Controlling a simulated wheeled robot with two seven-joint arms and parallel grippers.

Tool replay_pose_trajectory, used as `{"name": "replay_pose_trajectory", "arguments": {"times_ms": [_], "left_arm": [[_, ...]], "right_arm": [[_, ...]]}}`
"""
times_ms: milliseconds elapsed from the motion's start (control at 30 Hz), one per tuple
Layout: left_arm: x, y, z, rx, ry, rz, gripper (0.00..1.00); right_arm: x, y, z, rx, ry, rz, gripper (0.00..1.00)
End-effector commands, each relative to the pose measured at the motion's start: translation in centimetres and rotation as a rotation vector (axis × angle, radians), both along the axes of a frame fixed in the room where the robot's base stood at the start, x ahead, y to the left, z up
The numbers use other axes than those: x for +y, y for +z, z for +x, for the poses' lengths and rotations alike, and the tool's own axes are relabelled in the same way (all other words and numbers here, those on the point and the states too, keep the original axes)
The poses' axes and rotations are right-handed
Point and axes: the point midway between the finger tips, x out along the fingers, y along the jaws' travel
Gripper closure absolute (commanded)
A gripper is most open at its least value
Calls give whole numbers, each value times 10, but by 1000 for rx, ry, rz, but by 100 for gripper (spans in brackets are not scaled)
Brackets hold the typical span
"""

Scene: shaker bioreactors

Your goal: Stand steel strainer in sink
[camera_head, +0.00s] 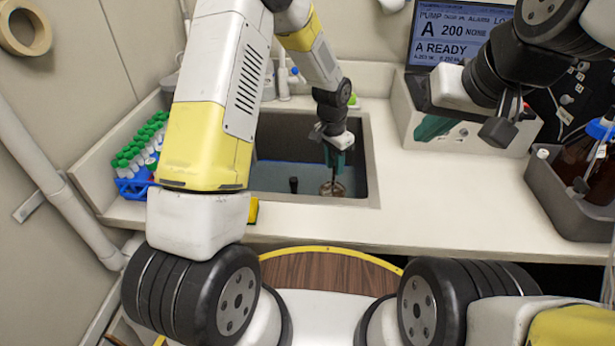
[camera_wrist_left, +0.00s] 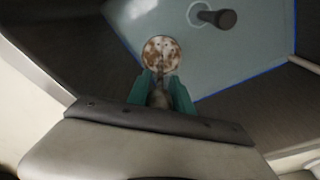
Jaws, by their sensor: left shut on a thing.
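The steel strainer (camera_head: 332,189) is at the lower end of my left gripper (camera_head: 338,160), inside the sink (camera_head: 285,130) near its right wall. In the left wrist view the strainer (camera_wrist_left: 160,53) is a round, brown-speckled disc just beyond the teal fingers of my left gripper (camera_wrist_left: 163,84), which are closed on its stem. I cannot tell whether it touches the sink floor.
A blue rack of green-capped tubes (camera_head: 140,160) is left of the sink.

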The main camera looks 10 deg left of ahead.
Motion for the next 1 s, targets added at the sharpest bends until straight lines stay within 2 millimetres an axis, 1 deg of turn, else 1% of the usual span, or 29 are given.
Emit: {"name": "replay_pose_trajectory", "arguments": {"times_ms": [233, 300, 467, 700, 1000], "left_arm": [[0, -45, -1, 5, 0, 2, 100], [0, -54, -1, 4, 0, 1, 100], [0, -65, 0, 1, 0, 0, 100], [0, -96, -1, 3, -1, 2, 100], [0, -98, 0, 1, 0, 1, 100]], "right_arm": [[0, 0, 0, -1, 0, 0, 100], [0, 0, 0, -1, 0, 0, 100], [0, 0, 0, 0, 0, 0, 100], [0, 0, 0, 0, 0, 0, 100], [0, 0, 0, 0, 0, 0, 100]]}}
